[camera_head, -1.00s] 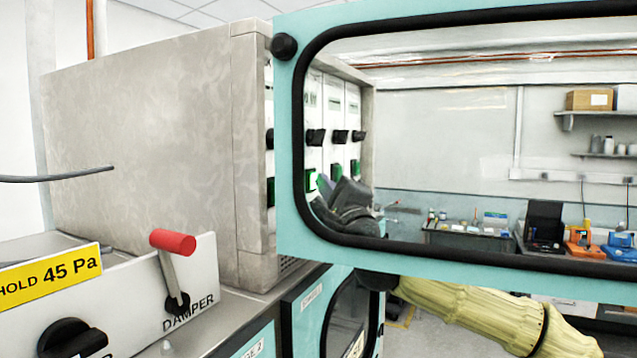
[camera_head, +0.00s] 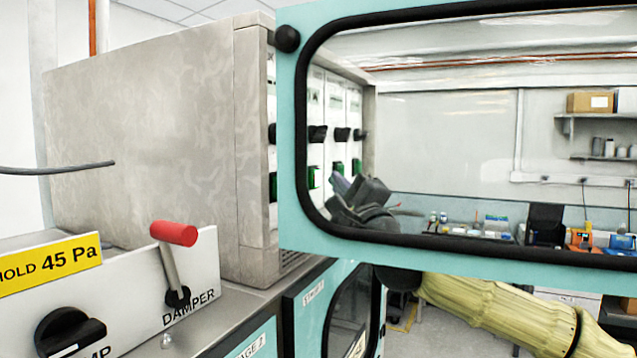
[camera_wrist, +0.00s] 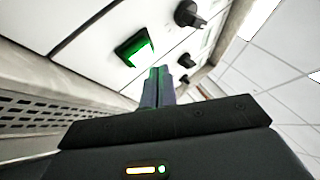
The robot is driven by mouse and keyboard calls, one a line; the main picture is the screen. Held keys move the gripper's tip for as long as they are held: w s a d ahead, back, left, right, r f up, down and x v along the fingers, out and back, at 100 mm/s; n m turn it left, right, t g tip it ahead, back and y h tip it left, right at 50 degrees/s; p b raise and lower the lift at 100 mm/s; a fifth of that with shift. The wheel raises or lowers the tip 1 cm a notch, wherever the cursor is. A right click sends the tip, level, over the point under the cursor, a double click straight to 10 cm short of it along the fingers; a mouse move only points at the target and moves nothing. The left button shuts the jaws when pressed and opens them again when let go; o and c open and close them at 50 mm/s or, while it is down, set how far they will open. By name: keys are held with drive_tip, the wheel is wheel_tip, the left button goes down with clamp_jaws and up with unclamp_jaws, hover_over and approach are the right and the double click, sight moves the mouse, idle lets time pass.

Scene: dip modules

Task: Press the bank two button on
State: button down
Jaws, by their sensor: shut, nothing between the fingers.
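A panel on the end of the grey cabinet carries a row of green rocker buttons (camera_head: 313,178), each below a black knob (camera_head: 317,133). Their labels are too small to read, so I cannot tell which is bank two. My gripper (camera_head: 338,182) is shut and empty, seen through the door window, just right of the panel. In the wrist view, my gripper's fingertips (camera_wrist: 158,76) are together, close below and right of one green button (camera_wrist: 135,49), which shows bright green on part of its face. I see no clear contact. A black knob (camera_wrist: 188,14) lies beyond.
A teal-framed windowed door (camera_head: 292,120) stands open in front of the panel and my arm. A red-handled damper lever (camera_head: 173,233) is at lower left. A bench with tools and shelves stand behind at right.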

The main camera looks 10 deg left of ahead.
drive_tip(key=d, duration=0.1)
drive_tip(key=s+d, duration=0.1)
drive_tip(key=d, duration=0.1)
drive_tip(key=shift+s+d+b, duration=0.1)
drive_tip(key=shift+d+b, duration=0.05)
drive_tip(key=shift+b, duration=0.25)
